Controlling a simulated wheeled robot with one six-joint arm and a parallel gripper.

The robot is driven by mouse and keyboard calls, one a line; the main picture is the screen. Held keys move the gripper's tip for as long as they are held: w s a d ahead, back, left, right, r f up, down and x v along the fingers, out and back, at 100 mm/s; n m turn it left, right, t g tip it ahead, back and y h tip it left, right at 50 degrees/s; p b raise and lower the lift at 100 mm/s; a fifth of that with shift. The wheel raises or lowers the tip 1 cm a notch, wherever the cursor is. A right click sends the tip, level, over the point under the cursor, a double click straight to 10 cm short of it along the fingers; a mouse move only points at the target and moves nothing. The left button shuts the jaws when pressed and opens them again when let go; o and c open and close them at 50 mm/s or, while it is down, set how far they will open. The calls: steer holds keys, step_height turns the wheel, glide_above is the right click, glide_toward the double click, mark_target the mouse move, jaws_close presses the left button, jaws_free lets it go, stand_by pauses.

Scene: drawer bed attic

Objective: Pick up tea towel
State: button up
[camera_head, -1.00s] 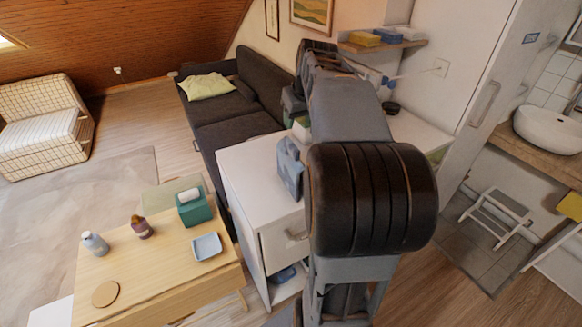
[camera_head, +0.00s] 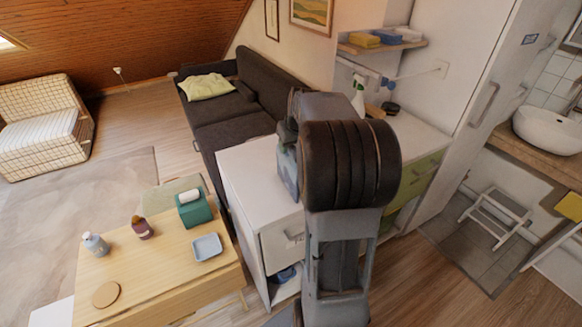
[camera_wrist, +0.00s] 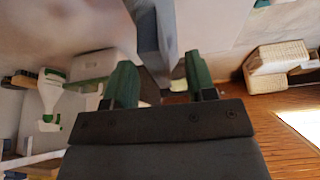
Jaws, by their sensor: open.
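A grey-blue upright thing (camera_head: 288,168) stands on the white cabinet's top in the head view, partly behind my arm. It may be the tea towel, but I cannot tell for sure. In the wrist view a grey thing (camera_wrist: 148,28), perhaps the same one, reaches down from the top edge between the green-tipped fingers. My gripper (camera_wrist: 160,64) is open; I cannot tell whether either finger touches it. In the head view my arm hides the gripper.
The white cabinet (camera_head: 247,165) stands beside the dark sofa (camera_head: 225,130). A wooden table (camera_head: 150,262) at the left holds bottles, a teal box and a blue tray. A spray bottle (camera_head: 358,97) stands behind my arm.

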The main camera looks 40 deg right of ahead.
steer(key=shift+w+f, duration=0.2)
steer(key=shift+f, duration=0.35)
steer(key=shift+c, duration=0.2)
jaws_close()
